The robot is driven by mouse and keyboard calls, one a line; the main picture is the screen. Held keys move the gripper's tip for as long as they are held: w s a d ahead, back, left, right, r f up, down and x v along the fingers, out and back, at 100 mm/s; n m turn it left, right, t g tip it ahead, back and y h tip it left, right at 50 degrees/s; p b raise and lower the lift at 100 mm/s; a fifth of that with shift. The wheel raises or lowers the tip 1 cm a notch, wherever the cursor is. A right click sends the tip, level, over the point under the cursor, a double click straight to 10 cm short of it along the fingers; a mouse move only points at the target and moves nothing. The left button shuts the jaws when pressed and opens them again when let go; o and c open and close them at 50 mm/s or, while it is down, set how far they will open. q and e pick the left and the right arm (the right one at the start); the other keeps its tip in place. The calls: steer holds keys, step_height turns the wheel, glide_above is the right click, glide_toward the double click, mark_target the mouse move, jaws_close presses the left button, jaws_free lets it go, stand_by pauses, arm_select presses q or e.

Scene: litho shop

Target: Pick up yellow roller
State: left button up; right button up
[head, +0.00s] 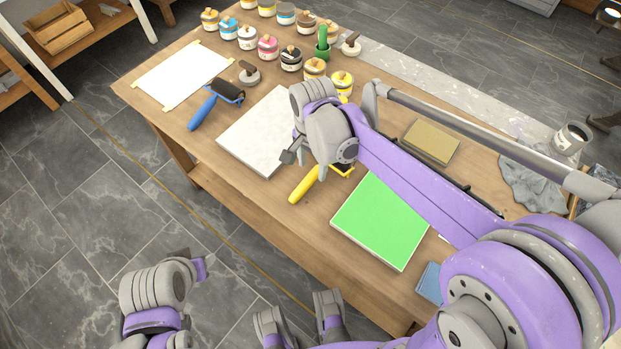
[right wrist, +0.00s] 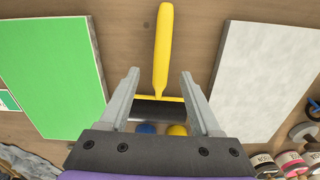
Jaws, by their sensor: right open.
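The yellow roller lies on the wooden table, its yellow handle (head: 304,184) pointing toward the front edge in the head view. My right gripper (head: 305,166) is above it and hides part of its head. In the right wrist view the handle (right wrist: 163,50) points up the picture, and the yellow frame and dark sleeve cross between the fingers. My right gripper (right wrist: 160,76) is open, with one finger on each side of the roller and nothing gripped. My left arm (head: 160,290) is low at the left, over the floor; its jaws cannot be made out.
A green slab (head: 381,220) and a pale stone slab (head: 258,135) flank the roller. A blue roller (head: 214,103), a white taped sheet (head: 184,75) and several ink jars (head: 267,46) lie farther back. A tan block (head: 431,142) is to the right.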

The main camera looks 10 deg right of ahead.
mark_target(310, 176)
steer(key=f, duration=0.4)
steer(key=shift+s+a+f+b, duration=0.1)
steer(key=shift+a+f+b, duration=0.15)
steer(key=shift+a+b, duration=0.05)
steer(key=shift+c, duration=0.2)
jaws_close()
